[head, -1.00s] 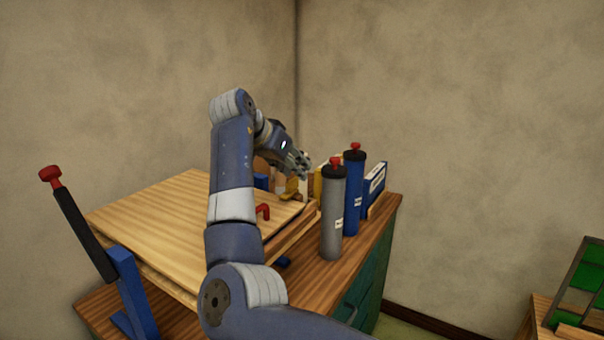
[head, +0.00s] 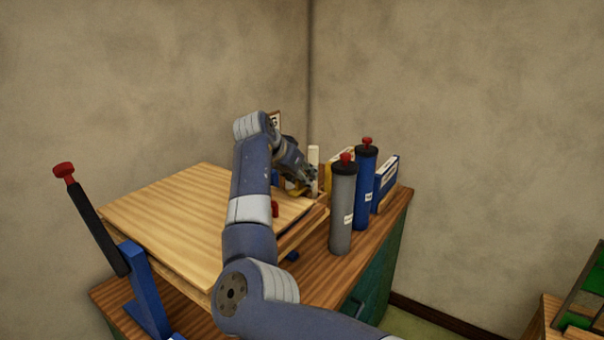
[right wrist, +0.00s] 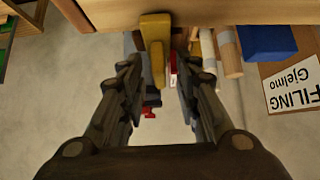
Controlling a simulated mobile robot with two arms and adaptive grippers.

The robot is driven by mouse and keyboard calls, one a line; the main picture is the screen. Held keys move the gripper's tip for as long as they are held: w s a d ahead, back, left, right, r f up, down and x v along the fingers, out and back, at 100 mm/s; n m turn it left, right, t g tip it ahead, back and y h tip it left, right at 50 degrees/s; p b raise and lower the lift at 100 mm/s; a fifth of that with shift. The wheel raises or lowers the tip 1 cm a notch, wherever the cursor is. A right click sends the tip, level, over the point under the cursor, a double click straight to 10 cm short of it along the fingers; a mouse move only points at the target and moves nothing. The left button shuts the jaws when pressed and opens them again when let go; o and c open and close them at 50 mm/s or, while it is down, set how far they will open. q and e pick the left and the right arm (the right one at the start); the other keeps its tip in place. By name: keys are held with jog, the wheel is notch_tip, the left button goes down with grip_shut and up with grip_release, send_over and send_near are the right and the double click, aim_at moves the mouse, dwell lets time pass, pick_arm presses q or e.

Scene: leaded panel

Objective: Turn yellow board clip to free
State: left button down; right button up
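The yellow board clip (head: 297,191) sits at the far right corner of the wooden board (head: 180,208), mostly hidden by my right gripper (head: 310,178). In the right wrist view the yellow clip (right wrist: 155,45) extends from the board's edge into the gap between the fingertips. My right gripper (right wrist: 158,78) is open around it, with its fingers apart on both sides; I see no firm contact. A red clip (head: 275,209) shows partly behind my right arm. My left gripper is not in view.
A grey canister (head: 342,210) and a blue canister (head: 362,185) with red knobs stand right of the board on the bench. A blue stand with a black, red-tipped handle (head: 95,225) is at the left.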

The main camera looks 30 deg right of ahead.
jog(key=shift+d+f, duration=0.1)
jog(key=shift+f, duration=0.05)
jog(key=shift+c, duration=0.6)
grip_shut()
